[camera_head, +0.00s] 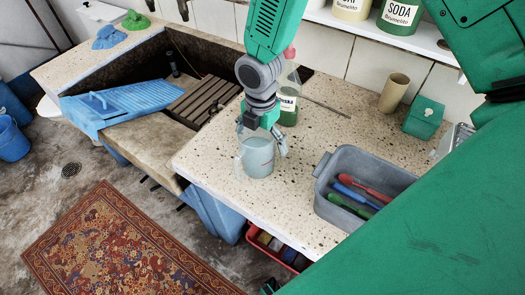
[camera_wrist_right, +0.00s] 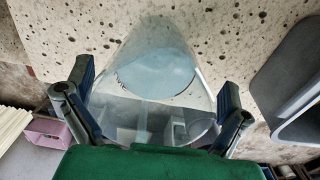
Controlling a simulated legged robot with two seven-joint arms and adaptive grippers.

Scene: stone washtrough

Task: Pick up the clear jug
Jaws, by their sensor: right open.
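The clear jug (camera_head: 256,155) stands upright on the speckled stone counter (camera_head: 215,155), near its front edge. It is see-through with a bluish tint, and its handle faces left. My right gripper (camera_head: 262,140) reaches down over the jug from above. In the right wrist view the jug (camera_wrist_right: 155,75) lies between the two open fingers (camera_wrist_right: 155,108), one on each side. I cannot tell whether a finger touches it. My left gripper is not in view.
A grey bin (camera_head: 325,172) with colored-handled tools stands right of the jug. A bottle with a green lower part (camera_head: 288,105) stands close behind my gripper. A cardboard tube (camera_head: 395,92) and green box (camera_head: 423,117) stand farther right. The sink with a blue washboard (camera_head: 130,103) is left.

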